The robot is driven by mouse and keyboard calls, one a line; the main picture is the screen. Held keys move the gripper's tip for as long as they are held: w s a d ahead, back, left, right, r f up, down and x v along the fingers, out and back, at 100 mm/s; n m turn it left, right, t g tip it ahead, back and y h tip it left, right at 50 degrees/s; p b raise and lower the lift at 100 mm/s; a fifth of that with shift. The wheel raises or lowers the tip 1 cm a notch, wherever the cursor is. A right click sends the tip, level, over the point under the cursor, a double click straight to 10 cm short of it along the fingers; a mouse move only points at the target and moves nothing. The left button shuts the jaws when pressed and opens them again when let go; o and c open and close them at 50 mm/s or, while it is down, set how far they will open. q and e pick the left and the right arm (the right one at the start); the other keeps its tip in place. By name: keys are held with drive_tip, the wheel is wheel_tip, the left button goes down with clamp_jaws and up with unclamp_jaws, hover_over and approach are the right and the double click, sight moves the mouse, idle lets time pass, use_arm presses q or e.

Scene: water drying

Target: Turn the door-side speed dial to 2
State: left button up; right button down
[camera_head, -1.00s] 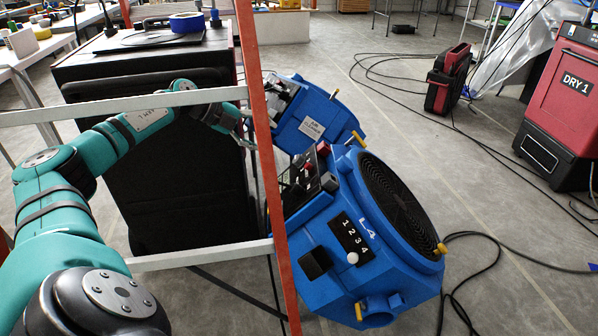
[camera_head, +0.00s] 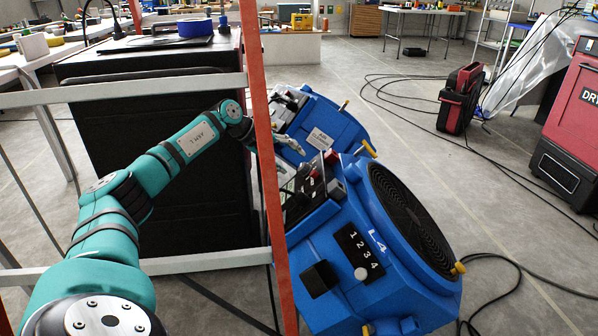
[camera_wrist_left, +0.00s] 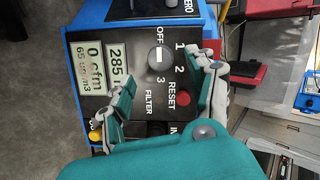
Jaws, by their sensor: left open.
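In the left wrist view a dark control panel (camera_wrist_left: 90,45) on a blue machine carries a round dark dial (camera_wrist_left: 159,62). OFF, 1, 2 and 3 are printed around it, and its white mark appears to point toward OFF. My left gripper (camera_wrist_left: 168,76) is open, its two fingers in front of the panel on either side of the dial, apparently apart from it. In the head view this gripper (camera_head: 288,143) is just past the orange post, near the farther blue machine (camera_head: 325,122) and the nearer blue machine (camera_head: 340,235). The dial cannot be made out there.
A tall black cabinet (camera_head: 170,110) is behind the arm. A red reset button (camera_wrist_left: 183,99) sits near the dial. Cables (camera_head: 500,170) lie on the open floor at right.

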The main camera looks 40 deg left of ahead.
sight(301, 167)
use_arm(q)
drive_tip(key=shift+b+x, duration=0.6)
drive_tip(key=shift+x, duration=1.8)
drive_tip(key=c, duration=1.1)
